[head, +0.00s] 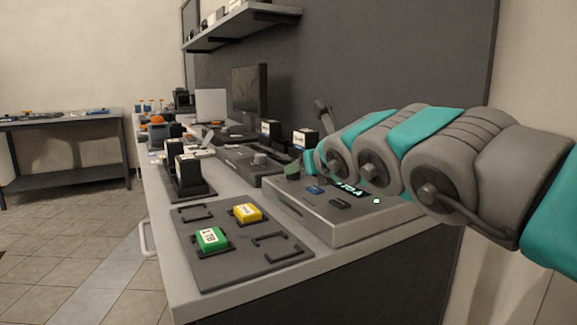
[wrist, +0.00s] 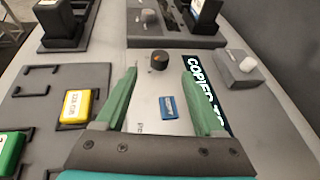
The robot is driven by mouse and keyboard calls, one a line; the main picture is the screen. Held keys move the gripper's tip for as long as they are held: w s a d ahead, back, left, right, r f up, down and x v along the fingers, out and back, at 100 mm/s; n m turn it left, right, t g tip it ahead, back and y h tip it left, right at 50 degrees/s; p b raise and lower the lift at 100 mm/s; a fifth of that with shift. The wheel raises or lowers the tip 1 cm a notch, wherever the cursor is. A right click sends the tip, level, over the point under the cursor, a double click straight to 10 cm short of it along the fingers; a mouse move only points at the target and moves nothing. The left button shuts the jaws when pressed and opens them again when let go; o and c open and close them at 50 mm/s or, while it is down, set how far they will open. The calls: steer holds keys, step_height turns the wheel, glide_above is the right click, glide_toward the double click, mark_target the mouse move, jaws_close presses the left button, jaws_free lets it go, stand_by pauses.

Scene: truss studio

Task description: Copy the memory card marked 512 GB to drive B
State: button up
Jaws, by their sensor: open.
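The copier (head: 318,222) is a grey box on the bench, with a lit display (head: 350,188) whose text seems to end in "A"; the wrist view shows the display (wrist: 203,90) reading "COPIER" and more. A small blue piece (wrist: 169,107), perhaps a memory card, sits on its top; its marking is unreadable. A dark round knob (wrist: 159,61) is beyond it. My gripper (wrist: 159,75) is open and empty above the copier, its green fingers either side of the knob and blue piece. A green card marked 1 TB (head: 210,239) and a yellow card (head: 247,212) lie in the tray.
The dark tray (head: 232,262) has empty bracketed places at right and back. A dock with black drives (head: 187,178) stands behind it, and another dock (head: 245,163) with upright drives is behind the copier. A small grey box with a knob (wrist: 237,68) is right of it.

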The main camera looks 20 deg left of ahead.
mark_target(295, 178)
steer(key=shift+p+x, duration=0.4)
steer(key=shift+x, duration=3.5)
steer(key=shift+c, duration=0.3)
jaws_close()
